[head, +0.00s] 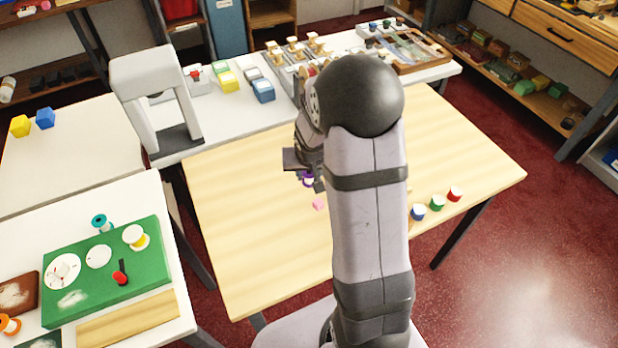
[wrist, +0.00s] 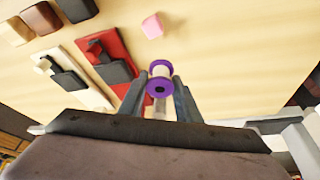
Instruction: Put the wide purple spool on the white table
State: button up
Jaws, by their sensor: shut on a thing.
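My gripper (head: 312,184) is over the light wooden table, partly hidden behind my arm in the head view. In the wrist view my gripper (wrist: 161,92) is shut on the purple spool (wrist: 160,89), which has purple flanges and a pale middle. Only a bit of the spool's purple (head: 307,181) shows in the head view. In the head view, a white table (head: 72,158) at the left bears a yellow and a blue block at its far edge; its near part is bare. Another white-topped table (head: 187,318) at the lower left carries a green board.
The wooden table (head: 240,230) holds a pink block (head: 318,205) and blue, green and red-topped spools at the right. A grey press-like stand (head: 160,100) rises at the back left. The green board (head: 70,235) holds discs and spools.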

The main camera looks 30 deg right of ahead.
jog(key=shift+r, duration=2.25)
jog(key=shift+w+n, duration=0.15)
jog(key=shift+n, duration=0.15)
